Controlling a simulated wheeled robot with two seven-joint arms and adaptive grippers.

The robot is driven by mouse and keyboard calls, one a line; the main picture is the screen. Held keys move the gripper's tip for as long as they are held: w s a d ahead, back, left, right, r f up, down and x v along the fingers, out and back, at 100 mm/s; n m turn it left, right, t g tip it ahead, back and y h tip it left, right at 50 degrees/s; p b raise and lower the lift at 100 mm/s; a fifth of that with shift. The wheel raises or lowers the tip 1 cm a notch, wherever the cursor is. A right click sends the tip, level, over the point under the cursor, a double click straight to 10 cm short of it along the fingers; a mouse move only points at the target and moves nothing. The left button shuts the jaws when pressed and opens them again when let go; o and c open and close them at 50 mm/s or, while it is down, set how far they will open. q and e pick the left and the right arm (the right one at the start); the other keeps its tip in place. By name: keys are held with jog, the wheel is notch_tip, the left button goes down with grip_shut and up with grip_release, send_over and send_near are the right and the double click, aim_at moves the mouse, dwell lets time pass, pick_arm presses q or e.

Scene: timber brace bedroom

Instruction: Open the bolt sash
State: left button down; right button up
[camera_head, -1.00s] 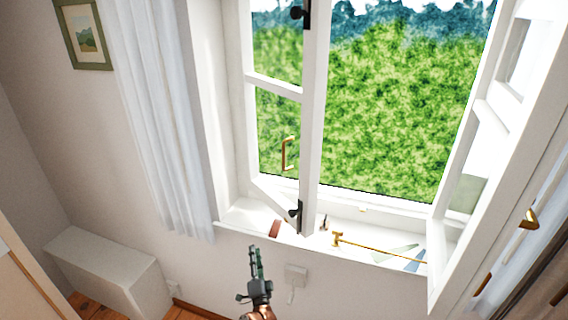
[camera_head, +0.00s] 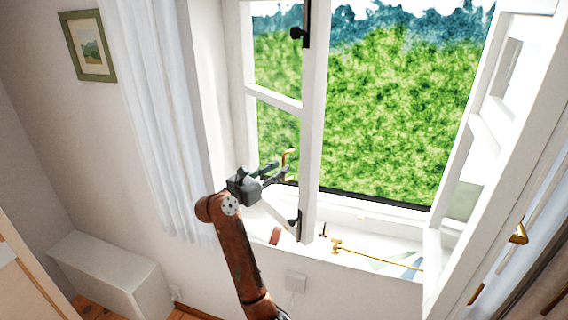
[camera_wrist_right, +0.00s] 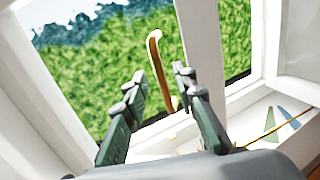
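The bolt sash (camera_head: 312,130) is the white left-hand window leaf, standing partly ajar into the room. It carries a black bolt at the top (camera_head: 299,34) and another at the bottom (camera_head: 296,221). Its brass pull handle (camera_head: 289,158) also shows in the right wrist view (camera_wrist_right: 158,60). My right gripper (camera_head: 284,174) is at the handle's lower part, partly hiding it. In the wrist view its two fingers are apart, with the handle showing between and beyond them; I cannot tell whether they touch it. My left gripper is not in view.
The other leaf (camera_head: 452,180) stands swung into the room at the right. The sill (camera_head: 345,262) holds a brass stay (camera_head: 375,254), a small reddish block (camera_head: 275,236) and flat coloured pieces. A curtain (camera_head: 150,120) hangs at the left. A white box (camera_head: 110,275) stands below.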

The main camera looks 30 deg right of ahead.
aim_at(283, 180)
jog(key=shift+p+x, duration=0.35)
jog(key=shift+x, duration=1.3)
jog(key=shift+c, duration=0.2)
grip_shut()
